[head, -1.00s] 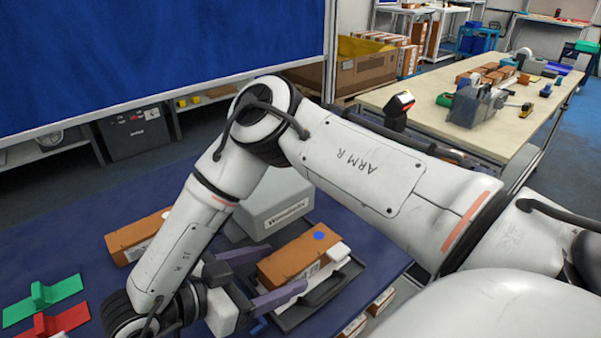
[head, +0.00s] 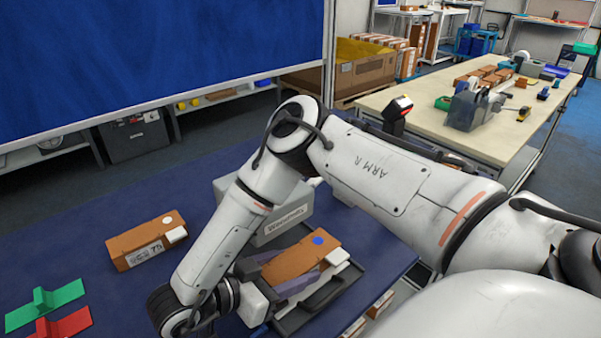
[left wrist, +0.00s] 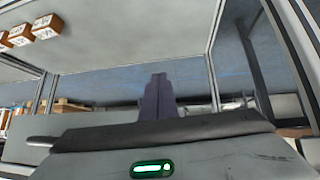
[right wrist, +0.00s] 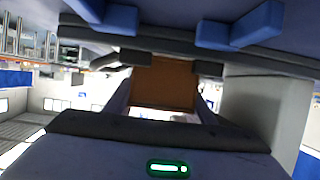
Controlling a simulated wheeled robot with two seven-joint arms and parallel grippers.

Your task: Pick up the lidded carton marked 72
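A brown carton (head: 312,250) with a blue dot on top lies at the tray on the blue table; its number is hidden. My right gripper (head: 287,268) straddles its near end, with purple fingers along both sides that look pressed against it. The right wrist view shows the carton's brown end (right wrist: 164,85) between the fingers. A second brown carton (head: 135,240) with a white patch lies further left; its label looks like 75, though small. My left gripper (left wrist: 158,100) shows only in the left wrist view, fingers together and empty.
A grey box with a lettered label (head: 284,225) stands just behind the held carton. The dark tray (head: 318,305) lies below it. Green (head: 45,303) and red (head: 55,325) pieces lie at far left. The table between them and the left carton is clear.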

